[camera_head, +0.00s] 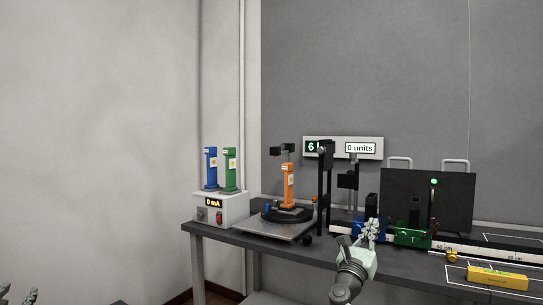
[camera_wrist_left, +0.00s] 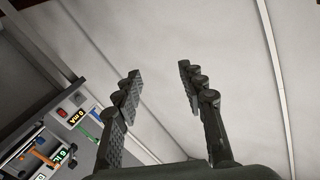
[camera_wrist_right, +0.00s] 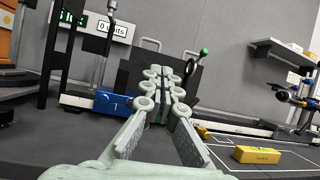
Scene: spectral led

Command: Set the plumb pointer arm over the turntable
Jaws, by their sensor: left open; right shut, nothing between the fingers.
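The turntable (camera_head: 270,216) is a round black disc on a grey plate at the table's left. An orange upright block (camera_head: 288,188) stands on it. A dark arm piece (camera_head: 282,150) shows at the block's top; I cannot tell whether it is the plumb pointer arm. A tall black post (camera_head: 324,190) stands just right of the turntable. My right gripper (camera_head: 372,228) is shut and empty, right of the turntable, before the blue rail carriage; its closed fingers show in the right wrist view (camera_wrist_right: 162,74). My left gripper (camera_head: 20,294) is open and empty at the lower left, away from the table; its spread fingers (camera_wrist_left: 159,73) face bare wall.
A grey supply box (camera_head: 222,208) reading 0 mA carries blue and green upright blocks. A display (camera_head: 372,148) reads 0 units, its left part partly hidden. A dark screen (camera_head: 455,200), a green carriage (camera_head: 412,237) on the rail and a yellow level (camera_head: 498,279) lie right. The front-left table is mostly clear.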

